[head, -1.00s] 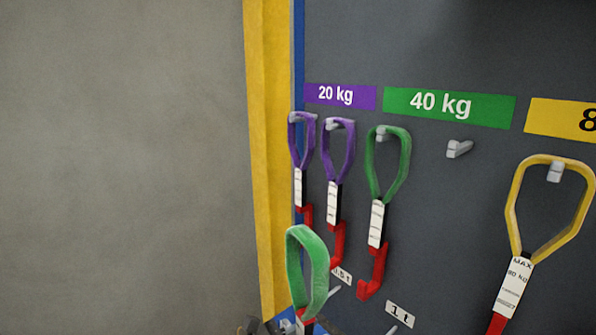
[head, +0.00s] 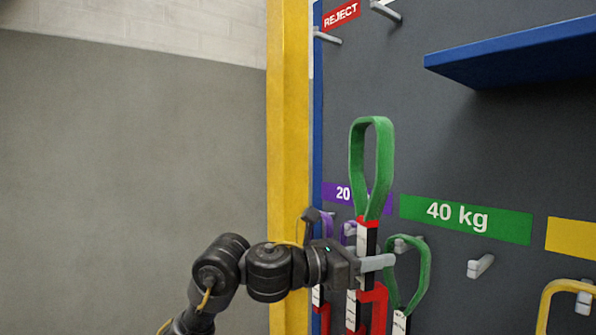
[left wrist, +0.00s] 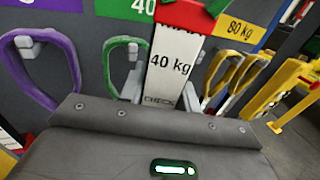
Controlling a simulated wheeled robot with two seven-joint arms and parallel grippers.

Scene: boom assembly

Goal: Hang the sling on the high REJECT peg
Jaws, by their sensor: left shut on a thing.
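A green sling (head: 371,165) stands upright in my left gripper (head: 367,262), its loop up, its black and white tag below and red parts hanging under. My left gripper is shut on it at the tag, in front of the lower hanging slings. In the left wrist view the sling's white tag (left wrist: 172,68) reads 40 kg, with red above it. The red REJECT label (head: 341,16) is at the board's top left. One grey peg (head: 327,37) sticks out just below it and another (head: 386,11) to its right, both above the loop. My right gripper is not in view.
Purple slings and another green sling (head: 423,275) hang beside and behind my gripper. An empty peg (head: 481,266) is under the 40 kg label (head: 465,217). A blue shelf (head: 520,55) juts out at upper right. A yellow post (head: 290,120) borders the board's left.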

